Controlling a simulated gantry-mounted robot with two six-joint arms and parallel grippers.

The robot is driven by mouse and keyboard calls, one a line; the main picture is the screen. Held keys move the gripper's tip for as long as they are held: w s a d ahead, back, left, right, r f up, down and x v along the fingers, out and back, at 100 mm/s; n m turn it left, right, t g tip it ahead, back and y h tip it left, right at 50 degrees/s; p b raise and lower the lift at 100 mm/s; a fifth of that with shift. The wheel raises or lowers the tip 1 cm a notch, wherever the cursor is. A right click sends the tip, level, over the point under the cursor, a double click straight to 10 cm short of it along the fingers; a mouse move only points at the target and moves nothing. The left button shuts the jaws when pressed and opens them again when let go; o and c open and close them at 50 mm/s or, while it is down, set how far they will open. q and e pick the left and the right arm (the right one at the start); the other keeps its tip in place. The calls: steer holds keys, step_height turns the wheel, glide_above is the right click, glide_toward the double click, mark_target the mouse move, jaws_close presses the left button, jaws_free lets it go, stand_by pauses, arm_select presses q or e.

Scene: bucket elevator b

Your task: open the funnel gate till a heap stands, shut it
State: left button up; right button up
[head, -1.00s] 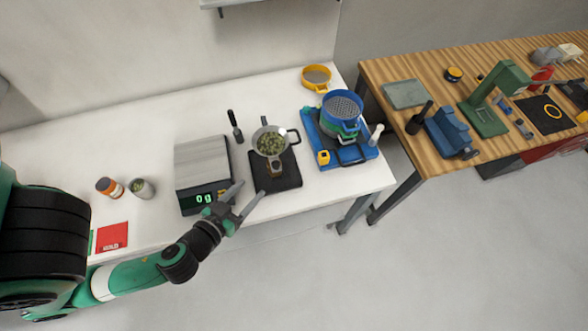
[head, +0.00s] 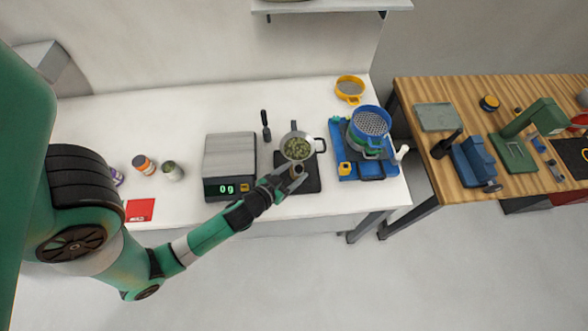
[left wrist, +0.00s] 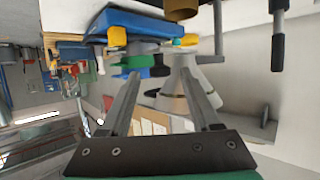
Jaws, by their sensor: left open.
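The funnel (head: 297,148) is a grey bowl holding green pellets, on a stand with a black base (head: 312,184). In the left wrist view the picture is upside down and the grey funnel cone (left wrist: 184,88) shows just beyond the fingers. A small brown piece (head: 298,169) is below the funnel's front; a brown cylinder (left wrist: 181,8) also shows in the left wrist view. My left gripper (head: 292,178) is open in front of the funnel, its fingers apart with nothing clearly between them. The gate is hard to make out, and I cannot tell whether the fingers touch anything.
A scale (head: 230,155) reading 0 g stands left of the funnel, with a black-handled tool (head: 265,124) behind. A blue tray (head: 376,170) with stacked sieves (head: 370,122) stands to the right. Jars (head: 144,165) and a red card (head: 140,210) are at left.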

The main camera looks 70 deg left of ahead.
arm_select(q)
steer(key=shift+w+a+f, duration=0.1)
steer(key=shift+w, duration=0.05)
jaws_close()
stand_by(1.4)
